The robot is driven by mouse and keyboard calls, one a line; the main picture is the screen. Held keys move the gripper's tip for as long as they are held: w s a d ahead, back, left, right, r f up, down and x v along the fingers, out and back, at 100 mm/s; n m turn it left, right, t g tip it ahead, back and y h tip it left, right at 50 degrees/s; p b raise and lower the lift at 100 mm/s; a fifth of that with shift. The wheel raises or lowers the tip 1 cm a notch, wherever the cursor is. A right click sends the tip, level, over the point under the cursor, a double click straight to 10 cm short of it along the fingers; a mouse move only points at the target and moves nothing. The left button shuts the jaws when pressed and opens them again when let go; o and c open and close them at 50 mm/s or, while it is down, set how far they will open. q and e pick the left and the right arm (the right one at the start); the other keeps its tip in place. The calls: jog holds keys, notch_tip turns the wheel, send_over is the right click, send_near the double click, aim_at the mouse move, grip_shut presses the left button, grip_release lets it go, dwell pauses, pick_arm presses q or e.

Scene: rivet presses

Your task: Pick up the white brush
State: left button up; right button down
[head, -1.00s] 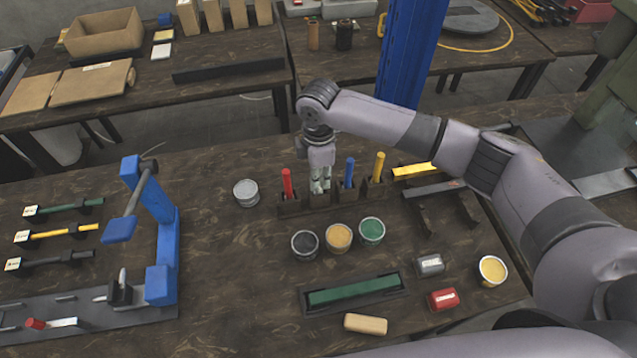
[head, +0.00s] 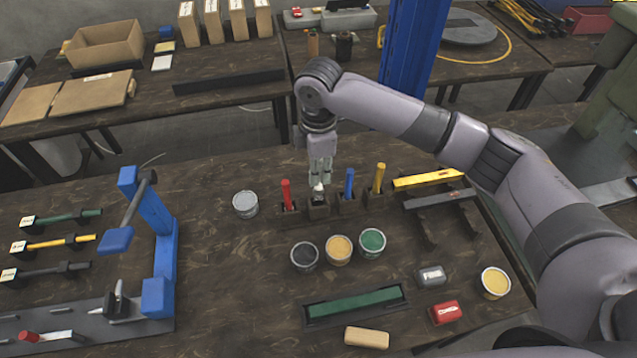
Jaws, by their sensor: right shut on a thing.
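The white brush (head: 318,190) stands at the wooden brush holder (head: 318,212), between the red brush (head: 286,194) and the blue brush (head: 349,184). Only a short pale part of it shows below my fingers. My right gripper (head: 319,180) points down from above and is shut on the white brush's upper end. Whether its lower end is still in the slot cannot be told. A yellow brush (head: 379,178) stands at the right of the holder. My left gripper is not in view.
A grey can (head: 245,204) stands left of the holder. Three paint cans, including a green one (head: 372,242), stand in front of it. A blue press (head: 158,240) stands at left. A yellow level (head: 428,179) lies to the right.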

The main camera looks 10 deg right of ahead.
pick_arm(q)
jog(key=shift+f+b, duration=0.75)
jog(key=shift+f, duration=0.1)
pick_arm(e)
notch_tip(320, 180, up, 14)
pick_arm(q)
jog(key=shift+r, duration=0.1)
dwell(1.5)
